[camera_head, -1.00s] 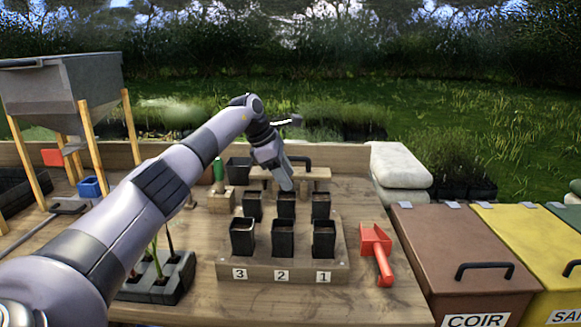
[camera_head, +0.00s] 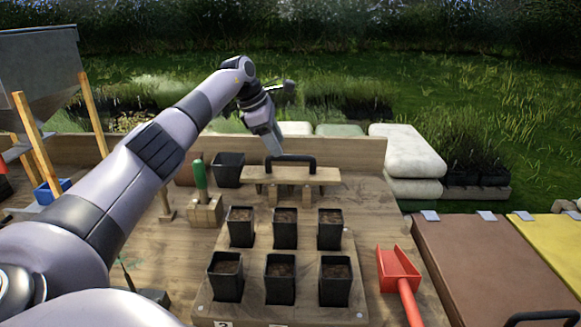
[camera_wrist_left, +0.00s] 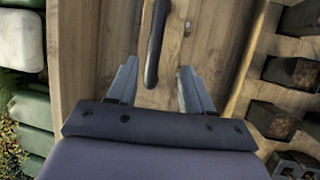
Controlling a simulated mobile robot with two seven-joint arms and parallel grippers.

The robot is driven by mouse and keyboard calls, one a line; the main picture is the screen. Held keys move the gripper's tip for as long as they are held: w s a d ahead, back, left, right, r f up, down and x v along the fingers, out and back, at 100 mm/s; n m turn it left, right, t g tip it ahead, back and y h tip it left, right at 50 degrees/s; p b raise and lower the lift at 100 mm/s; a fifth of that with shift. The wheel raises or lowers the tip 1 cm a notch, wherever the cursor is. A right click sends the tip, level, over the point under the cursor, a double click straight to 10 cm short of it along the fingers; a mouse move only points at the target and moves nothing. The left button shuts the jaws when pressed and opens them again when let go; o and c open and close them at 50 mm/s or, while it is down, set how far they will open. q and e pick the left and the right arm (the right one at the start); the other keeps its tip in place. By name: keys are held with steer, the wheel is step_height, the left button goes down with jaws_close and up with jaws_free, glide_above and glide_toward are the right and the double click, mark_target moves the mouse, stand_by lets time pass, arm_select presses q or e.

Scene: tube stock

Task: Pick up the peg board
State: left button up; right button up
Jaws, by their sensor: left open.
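The peg board (camera_head: 317,178) is a pale wooden plank with a black arched handle (camera_head: 291,158) on top and wooden pegs below. It stands at the back of the bench, behind the black pots. My left gripper (camera_head: 273,150) points down above the board near the handle's left end. In the left wrist view my left gripper (camera_wrist_left: 158,88) is open, with nothing held between its fingers. The black handle (camera_wrist_left: 155,45) shows just beyond the fingertips, roughly in line with the gap. My right gripper is not in view.
A wooden tray (camera_head: 250,308) with several black soil pots is in front of the board. A block with a green-handled tool (camera_head: 201,178) and an empty black pot (camera_head: 229,168) stand to its left. A red scoop (camera_head: 398,268) lies right; white sacks (camera_head: 408,150) lie beyond the back ledge.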

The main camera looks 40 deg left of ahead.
mark_target(287, 157)
arm_select(q)
steer(key=shift+w+a+p+x, duration=0.15)
steer(key=shift+p+x, duration=0.15)
steer(key=shift+x, duration=1.45)
steer(key=shift+w+a+p+x, duration=0.1)
steer(key=shift+w+p+x, duration=0.15)
steer(key=shift+x, duration=1.55)
steer(key=shift+s+r, duration=0.1)
steer(key=shift+r, duration=0.05)
steer(key=shift+c, duration=0.4)
jaws_close()
